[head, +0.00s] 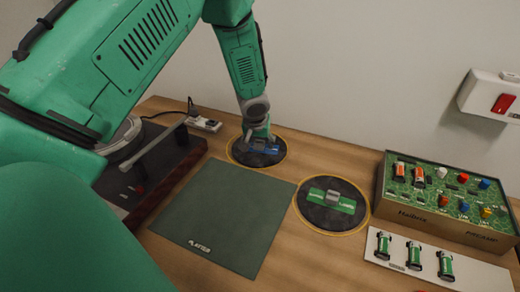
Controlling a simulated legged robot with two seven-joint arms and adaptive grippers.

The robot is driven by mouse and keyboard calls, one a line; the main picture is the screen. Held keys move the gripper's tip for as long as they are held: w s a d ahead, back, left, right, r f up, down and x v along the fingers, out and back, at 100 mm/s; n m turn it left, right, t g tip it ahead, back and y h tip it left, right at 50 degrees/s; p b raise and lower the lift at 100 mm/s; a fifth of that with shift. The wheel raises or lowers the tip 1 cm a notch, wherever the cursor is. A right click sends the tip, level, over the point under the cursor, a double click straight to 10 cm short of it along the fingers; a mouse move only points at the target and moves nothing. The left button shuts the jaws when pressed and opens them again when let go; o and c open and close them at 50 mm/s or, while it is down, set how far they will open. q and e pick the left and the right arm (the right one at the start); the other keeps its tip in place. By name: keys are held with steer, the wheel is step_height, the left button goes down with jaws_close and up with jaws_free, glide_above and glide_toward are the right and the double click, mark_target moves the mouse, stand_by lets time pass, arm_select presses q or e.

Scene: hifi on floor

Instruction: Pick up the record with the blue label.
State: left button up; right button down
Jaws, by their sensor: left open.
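The record with the blue label (241,153) lies flat on the wooden surface at the back middle of the head view. It is a black disc, and part of its blue label (270,151) shows under my gripper. My left gripper (258,141) is open and points down over the middle of this record, hiding part of the label. I cannot tell whether the fingers touch it. My right gripper is not in view.
A record with a green label (316,215) lies to the right. A dark green mat (225,215) lies in front. A dark turntable (160,185) is partly behind my left arm. A circuit-board box (440,222) and a white card with green cylinders (425,270) are at right.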

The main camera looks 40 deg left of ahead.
mark_target(259, 143)
arm_select(q)
steer(key=shift+s+r, duration=0.1)
steer(key=shift+c, duration=1.2)
jaws_close()
step_height(259, 143, up, 10)
steer(key=shift+f+p, duration=0.2)
steer(key=shift+p, duration=0.5)
steer(key=shift+a+f+b, duration=0.15)
steer(key=shift+f+b, duration=0.5)
steer(key=shift+f, duration=0.6)
steer(key=shift+a+f+b, duration=0.2)
steer(key=shift+f+b, duration=0.5)
steer(key=shift+f, duration=0.55)
steer(key=shift+a+f+b, duration=0.15)
steer(key=shift+f+b, duration=0.5)
steer(key=shift+f, duration=0.6)
